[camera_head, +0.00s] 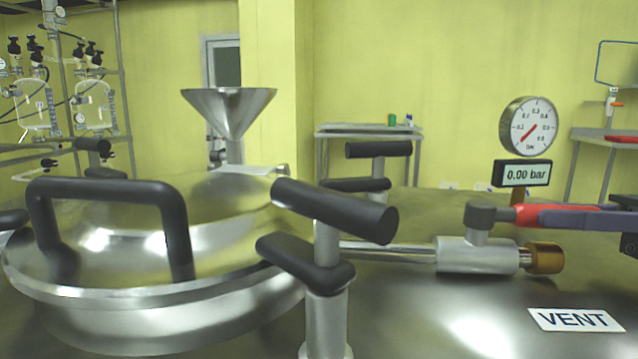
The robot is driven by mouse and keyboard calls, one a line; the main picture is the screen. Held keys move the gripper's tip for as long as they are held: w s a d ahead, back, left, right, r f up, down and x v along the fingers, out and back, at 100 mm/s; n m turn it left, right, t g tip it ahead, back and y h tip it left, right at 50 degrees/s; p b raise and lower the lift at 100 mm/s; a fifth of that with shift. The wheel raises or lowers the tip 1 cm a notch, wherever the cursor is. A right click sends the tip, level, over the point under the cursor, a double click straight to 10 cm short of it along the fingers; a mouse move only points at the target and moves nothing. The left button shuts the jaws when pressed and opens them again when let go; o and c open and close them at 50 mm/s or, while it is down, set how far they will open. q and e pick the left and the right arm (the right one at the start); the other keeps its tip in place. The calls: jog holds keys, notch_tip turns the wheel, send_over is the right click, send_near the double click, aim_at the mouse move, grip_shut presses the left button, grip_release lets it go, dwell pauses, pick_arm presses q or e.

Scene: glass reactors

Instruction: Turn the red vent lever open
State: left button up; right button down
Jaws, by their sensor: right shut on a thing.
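The red vent lever (527,215) is at the right, fixed to a grey hub (481,214) on top of the vent valve (477,255). The lever points right from the hub, roughly in line with the valve's pipe (390,252). My right gripper (548,215) comes in from the right edge and is shut on the red lever; its dark fingers hide part of it. The valve has a brass end (545,258). A white label (576,319) reading VENT lies on the steel lid below. My left gripper is not in view.
A round gauge (529,126) stands behind the lever, above a display (522,173) reading 0.00 bar. Black-handled clamps (335,212) stand left of the valve. A domed hatch with a black handle (110,190) and a steel funnel (229,108) are further left.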

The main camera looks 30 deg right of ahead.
jog(key=c, duration=0.6)
grip_release()
jog(key=b+v, duration=0.1)
jog(key=v, duration=0.2)
jog(key=b+v, duration=0.1)
jog(key=v, duration=0.1)
jog(key=b+v, duration=0.2)
jog(key=v, duration=0.1)
jog(key=shift+s+d+f, duration=0.25)
jog(key=shift+s, duration=0.05)
jog(key=shift+s+d+r, duration=0.2)
jog(key=shift+s+d, duration=0.2)
jog(key=shift+s, duration=0.05)
